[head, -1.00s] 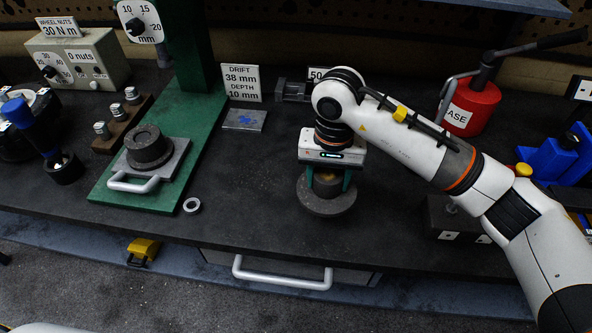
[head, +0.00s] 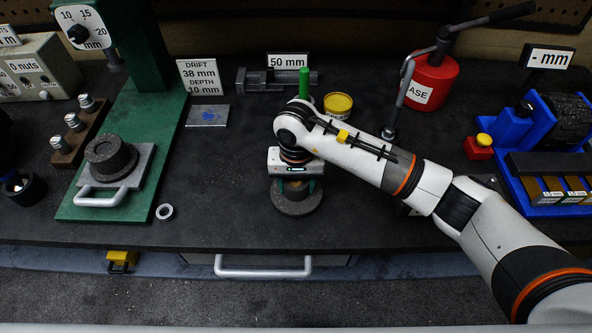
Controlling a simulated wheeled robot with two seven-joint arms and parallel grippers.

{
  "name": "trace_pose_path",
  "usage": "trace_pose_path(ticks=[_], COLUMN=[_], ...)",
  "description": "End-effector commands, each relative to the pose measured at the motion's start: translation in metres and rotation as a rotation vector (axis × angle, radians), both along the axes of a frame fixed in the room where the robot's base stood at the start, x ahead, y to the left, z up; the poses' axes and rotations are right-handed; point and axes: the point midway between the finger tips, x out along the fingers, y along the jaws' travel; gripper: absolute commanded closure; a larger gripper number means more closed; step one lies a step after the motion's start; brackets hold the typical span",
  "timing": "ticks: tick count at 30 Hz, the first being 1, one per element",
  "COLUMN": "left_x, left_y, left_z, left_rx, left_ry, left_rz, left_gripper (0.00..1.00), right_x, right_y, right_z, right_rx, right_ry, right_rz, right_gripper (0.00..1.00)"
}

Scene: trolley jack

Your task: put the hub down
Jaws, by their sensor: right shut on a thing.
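The hub (head: 297,201) is a dark grey round flange with a brass-coloured centre, at mid bench. My right gripper (head: 297,186) points down over it, with its green fingers shut on the hub's raised middle. The hub looks level and sits at or just above the dark bench top (head: 225,215); I cannot tell whether it touches. The gripper body hides part of its far side. My left gripper is not in view.
To the left, a green press (head: 128,110) carries a plate with a dark cylinder (head: 110,157). A small metal ring (head: 165,212) lies nearby. Behind are a yellow tin (head: 338,104) and a green upright rod (head: 304,84). A red grease can (head: 432,80) stands at right. Bench left of the hub is clear.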

Motion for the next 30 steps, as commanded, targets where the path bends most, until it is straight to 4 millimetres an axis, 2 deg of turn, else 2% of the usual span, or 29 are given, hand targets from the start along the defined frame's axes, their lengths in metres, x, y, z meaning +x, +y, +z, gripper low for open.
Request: trace_pose_path(ticks=[4, 16, 17, 20, 21, 30], left_x=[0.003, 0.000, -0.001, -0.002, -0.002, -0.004], left_y=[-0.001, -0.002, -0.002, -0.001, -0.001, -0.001], left_z=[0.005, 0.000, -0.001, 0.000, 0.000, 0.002], left_rx=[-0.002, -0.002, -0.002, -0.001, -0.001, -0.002], left_ry=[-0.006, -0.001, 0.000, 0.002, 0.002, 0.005], left_rz=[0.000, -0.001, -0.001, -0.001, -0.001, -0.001], left_gripper=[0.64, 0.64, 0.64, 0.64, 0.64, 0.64], right_x=[0.001, 0.001, 0.000, 0.000, 0.000, 0.000], right_y=[0.001, 0.001, 0.000, 0.000, 0.000, 0.000], right_z=[-0.006, -0.010, -0.013, -0.012, -0.012, -0.010], right_rx=[0.005, 0.005, 0.001, 0.001, 0.001, 0.001], right_ry=[-0.005, -0.007, -0.002, -0.002, -0.002, -0.001], right_rz=[0.000, 0.001, 0.000, 0.000, 0.000, 0.000], right_gripper=[0.84, 0.84, 0.46, 0.29, 0.26, 0.26])
